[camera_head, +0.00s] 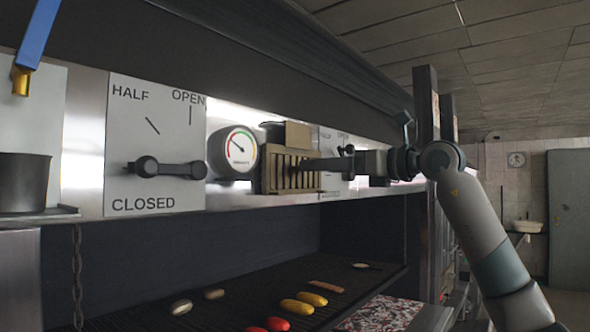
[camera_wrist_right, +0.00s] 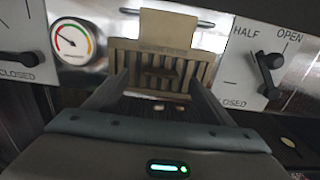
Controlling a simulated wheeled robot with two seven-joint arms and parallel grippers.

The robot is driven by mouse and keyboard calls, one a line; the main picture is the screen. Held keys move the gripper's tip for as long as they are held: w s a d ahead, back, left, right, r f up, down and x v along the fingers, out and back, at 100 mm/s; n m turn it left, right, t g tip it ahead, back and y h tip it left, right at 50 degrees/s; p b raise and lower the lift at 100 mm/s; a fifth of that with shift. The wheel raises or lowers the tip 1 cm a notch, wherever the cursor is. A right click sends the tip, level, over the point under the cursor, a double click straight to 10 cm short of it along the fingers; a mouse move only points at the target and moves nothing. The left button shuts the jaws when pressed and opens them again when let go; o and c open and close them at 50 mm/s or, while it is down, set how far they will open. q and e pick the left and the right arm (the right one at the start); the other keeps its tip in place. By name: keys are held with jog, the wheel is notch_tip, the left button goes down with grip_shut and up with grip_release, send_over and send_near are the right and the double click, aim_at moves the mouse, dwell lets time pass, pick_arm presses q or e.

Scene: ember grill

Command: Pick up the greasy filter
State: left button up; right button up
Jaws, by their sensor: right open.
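The greasy filter (camera_head: 290,172) is a tan slatted block with a plain tab on top, upright against the grill's front panel beside the round gauge. It also shows in the right wrist view (camera_wrist_right: 165,30), its dark slats facing me. My right gripper (camera_head: 318,165) comes in from the right and reaches the filter's face. In the right wrist view the gripper (camera_wrist_right: 160,80) is open, its fingers spread toward the filter's lower left and right sides. I cannot tell whether they touch it. My left gripper is not in view.
A round gauge (camera_head: 236,151) and a lever plate (camera_head: 156,195) stand left of the filter; another lever plate (camera_wrist_right: 268,62) stands right. A dark hood edge (camera_head: 290,62) overhangs. Below, the grill (camera_head: 235,308) holds several foods. A pot (camera_head: 24,182) sits far left.

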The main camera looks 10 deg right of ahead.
aim_at(300, 159)
jog(key=p+x, duration=0.2)
jog(key=x, duration=0.2)
jog(key=shift+w+a+f+p, duration=0.15)
jog(key=shift+w+a+p, duration=0.05)
jog(key=shift+w+p, duration=0.15)
jog(key=c, duration=1.5)
